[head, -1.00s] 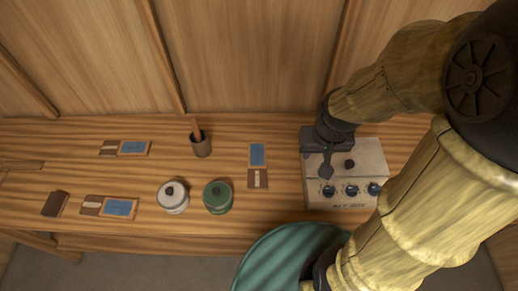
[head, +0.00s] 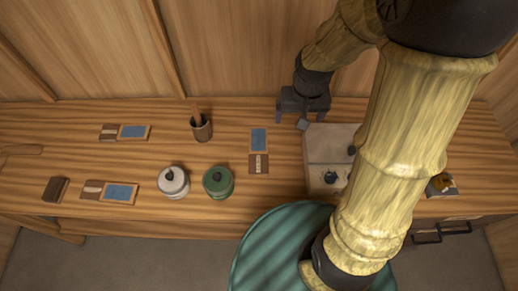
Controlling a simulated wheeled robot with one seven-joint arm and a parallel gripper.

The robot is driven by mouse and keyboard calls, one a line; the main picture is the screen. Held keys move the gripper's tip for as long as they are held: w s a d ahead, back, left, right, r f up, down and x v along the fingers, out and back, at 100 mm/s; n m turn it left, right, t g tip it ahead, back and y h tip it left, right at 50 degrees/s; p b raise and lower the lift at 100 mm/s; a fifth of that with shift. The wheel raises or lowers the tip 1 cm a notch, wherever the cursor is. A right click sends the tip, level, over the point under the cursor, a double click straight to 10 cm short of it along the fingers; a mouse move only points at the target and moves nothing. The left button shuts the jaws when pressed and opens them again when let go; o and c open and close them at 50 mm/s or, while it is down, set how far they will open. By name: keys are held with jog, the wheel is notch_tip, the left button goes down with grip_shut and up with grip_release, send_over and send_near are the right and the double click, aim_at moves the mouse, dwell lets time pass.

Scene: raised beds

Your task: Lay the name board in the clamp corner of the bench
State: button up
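My gripper (head: 303,117) is above the back of the bench (head: 235,115), at the back left of a pale grey box. Its two dark fingers look spread apart, with nothing clearly held between them. A small grey piece shows below its middle; I cannot tell what it is. I cannot tell which piece is the name board. I cannot make out the clamp corner.
A brown cup (head: 201,131), white lidded pot (head: 173,183) and green lidded pot (head: 218,183) stand mid-bench. A dark brown block (head: 55,190) lies at left. The grey box (head: 325,150) is partly behind my arm. A yellowish item (head: 441,186) sits at right.

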jog(key=w+a+f+g, duration=0.1)
jog(key=w+a+f, duration=0.7)
jog(key=w+a, duration=0.2)
jog(key=shift+w+a+g+b, duration=0.3)
jog(key=shift+w+g+b, duration=0.1)
jog(key=shift+w, duration=0.5)
jog(key=p, duration=0.4)
send_over(259, 135)
jog(key=f, duration=1.2)
jog(key=shift+a, duration=0.2)
jog(key=shift+d+f, duration=0.1)
jog(key=shift+d, duration=0.05)
jog(key=shift+s, duration=0.15)
jog(key=shift+a+f+p, duration=0.2)
jog(key=shift+f+p, duration=0.25)
jog(key=shift+d+f+p, duration=0.15)
jog(key=shift+f+p, duration=0.85)
jog(key=shift+f, duration=1.1)
